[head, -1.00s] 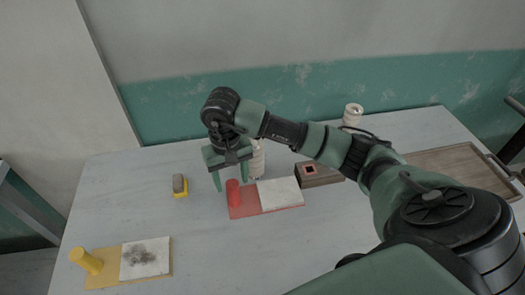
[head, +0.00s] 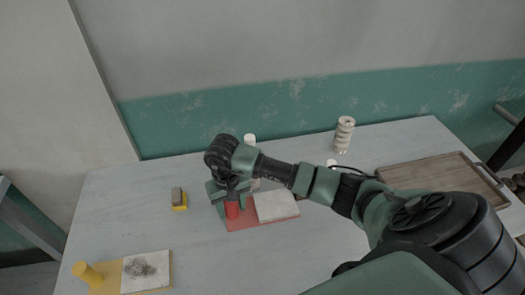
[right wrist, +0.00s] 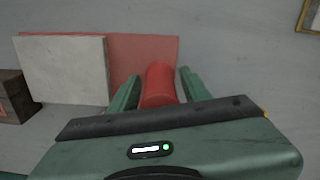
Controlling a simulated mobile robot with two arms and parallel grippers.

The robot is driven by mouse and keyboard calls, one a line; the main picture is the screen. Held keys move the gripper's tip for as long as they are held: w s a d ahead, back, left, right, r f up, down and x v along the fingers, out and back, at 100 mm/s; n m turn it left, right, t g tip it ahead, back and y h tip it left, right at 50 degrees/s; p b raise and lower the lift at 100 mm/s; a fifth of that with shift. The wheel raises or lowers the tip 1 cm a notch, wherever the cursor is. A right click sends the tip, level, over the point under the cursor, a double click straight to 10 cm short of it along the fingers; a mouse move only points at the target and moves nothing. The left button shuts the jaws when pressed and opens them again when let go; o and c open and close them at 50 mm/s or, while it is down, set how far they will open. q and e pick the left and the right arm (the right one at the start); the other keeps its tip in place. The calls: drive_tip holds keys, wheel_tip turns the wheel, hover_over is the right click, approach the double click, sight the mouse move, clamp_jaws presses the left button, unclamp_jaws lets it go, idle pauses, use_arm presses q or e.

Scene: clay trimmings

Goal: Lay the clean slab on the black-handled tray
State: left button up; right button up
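The clean slab (head: 277,206) is a pale square lying on a red board (head: 240,223); it also shows in the right wrist view (right wrist: 62,70). A red upright cylinder (head: 232,210) stands on that board beside the slab. My right gripper (right wrist: 157,76) is lowered over the cylinder, with one finger on each side and narrow gaps visible; it looks open. In the head view the right gripper (head: 232,207) partly hides the cylinder. The wooden tray (head: 435,173) with a black handle (head: 489,172) lies at the right end of the table. My left gripper is not visible.
A smudged slab (head: 146,271) lies on a yellow board with a yellow cylinder (head: 88,274) at front left. A yellow-and-grey block (head: 179,199), a white bottle (head: 250,140) and a ribbed beige object (head: 344,135) stand around. A brown box (right wrist: 14,98) sits beside the slab.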

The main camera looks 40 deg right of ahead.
clamp_jaws()
drive_tip(key=shift+r, duration=0.1)
